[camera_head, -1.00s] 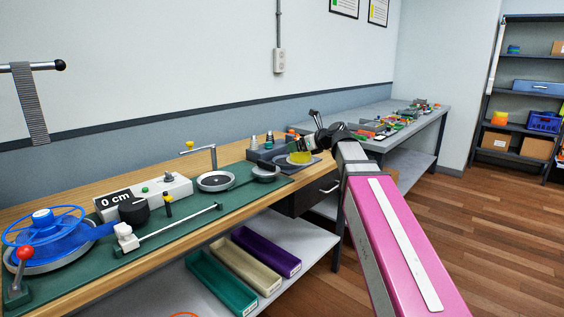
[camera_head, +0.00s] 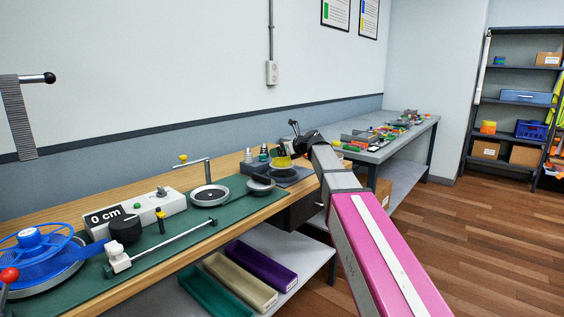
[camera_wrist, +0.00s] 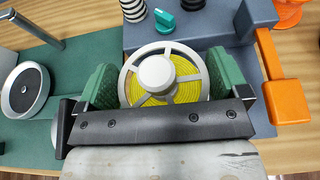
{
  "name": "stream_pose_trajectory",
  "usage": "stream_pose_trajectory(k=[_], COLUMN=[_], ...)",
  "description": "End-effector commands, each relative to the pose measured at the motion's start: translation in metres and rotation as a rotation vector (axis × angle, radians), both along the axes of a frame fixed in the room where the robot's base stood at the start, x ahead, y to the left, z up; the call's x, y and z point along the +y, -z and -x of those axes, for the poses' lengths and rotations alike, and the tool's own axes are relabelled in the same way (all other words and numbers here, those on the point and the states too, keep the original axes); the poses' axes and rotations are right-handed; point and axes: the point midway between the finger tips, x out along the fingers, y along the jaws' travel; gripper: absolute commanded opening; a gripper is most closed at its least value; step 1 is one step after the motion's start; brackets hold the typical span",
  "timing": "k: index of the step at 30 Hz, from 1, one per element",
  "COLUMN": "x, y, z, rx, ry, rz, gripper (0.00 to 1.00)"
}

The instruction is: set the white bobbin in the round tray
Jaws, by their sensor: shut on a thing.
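The white bobbin (camera_wrist: 157,72) is wound with yellow strap and sits between the green pads of my gripper (camera_wrist: 163,80), which is shut on it. In the head view the bobbin (camera_head: 281,162) shows as a small yellow shape, with a dark round base (camera_head: 284,173) below it. A round tray (camera_head: 209,196) with a pale rim and dark inside lies on the green mat, left of my gripper. A round dish with a dark inside (camera_wrist: 25,90) also shows at the left edge of the wrist view.
A dark shallow round piece (camera_head: 261,184) lies between tray and grey block (camera_wrist: 200,38). A post with a side arm (camera_head: 208,170) stands by the tray. An orange part (camera_wrist: 288,95) is right of my gripper. A blue reel (camera_head: 35,255) is far left.

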Motion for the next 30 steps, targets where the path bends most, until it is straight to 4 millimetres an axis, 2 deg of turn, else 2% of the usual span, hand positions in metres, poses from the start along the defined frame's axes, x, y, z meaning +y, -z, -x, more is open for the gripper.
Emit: stream_pose_trajectory(k=[2,7,15,26,27,30], x=[0.000,0.000,0.000,0.000,0.000,0.000], y=[0.003,0.011,0.044,0.047,0.047,0.047], z=[-0.007,-0.008,-0.007,-0.007,-0.007,-0.007], rx=[0.000,0.001,0.001,0.000,0.000,0.000], ry=[0.000,0.000,0.000,0.000,0.000,0.000], rz=[-0.001,-0.001,-0.001,0.000,0.000,0.000], gripper=[0.66,0.66,0.66,0.66,1.00,1.00])
